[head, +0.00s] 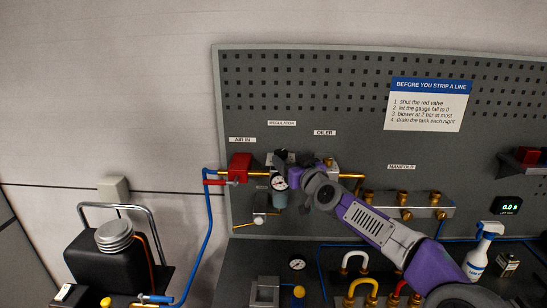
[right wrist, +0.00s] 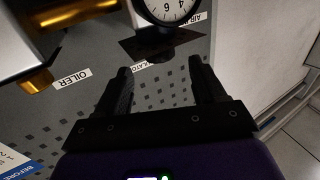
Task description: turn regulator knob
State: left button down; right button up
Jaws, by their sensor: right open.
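The regulator's round white gauge (head: 279,183) shows in the head view under the REGULATOR label (head: 282,123). The gauge (right wrist: 168,9) is cut by the top edge of the right wrist view. A dark square part with a short dark piece (right wrist: 160,44) sits beside it; I cannot tell for sure whether this is the knob. My right gripper (head: 289,159) is at the regulator and hides much of it in the head view. In the right wrist view its two black fingers (right wrist: 160,65) are apart, with nothing between them; the dark part lies just beyond the tips. My left gripper is not in view.
The oiler's metal body (right wrist: 55,35) is close by in the right wrist view. A blue hose (head: 209,230) hangs left of the pegboard (head: 350,75).

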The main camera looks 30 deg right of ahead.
aim_at(278, 150)
jog(key=shift+w+f, duration=0.25)
jog(key=shift+w, duration=0.15)
jog(key=shift+w+r+p, duration=0.1)
jog(key=shift+r+p, duration=0.25)
jog(key=shift+p, duration=0.2)
jog(key=shift+w+r+p, duration=0.1)
jog(key=shift+w+p, duration=0.1)
jog(key=shift+p, duration=0.1)
jog(key=w+p, duration=0.2)
jog(key=w, duration=0.1)
jog(key=shift+d, duration=0.1)
jog(key=shift+w+d+p, duration=0.1)
jog(key=shift+w+p, duration=0.45)
jog(key=shift+w, duration=0.35)
jog(key=shift+w+f+p, duration=0.3)
jog(key=shift+w+f, duration=0.05)
jog(key=shift+w, duration=0.45)
jog(key=shift+d, duration=0.1)
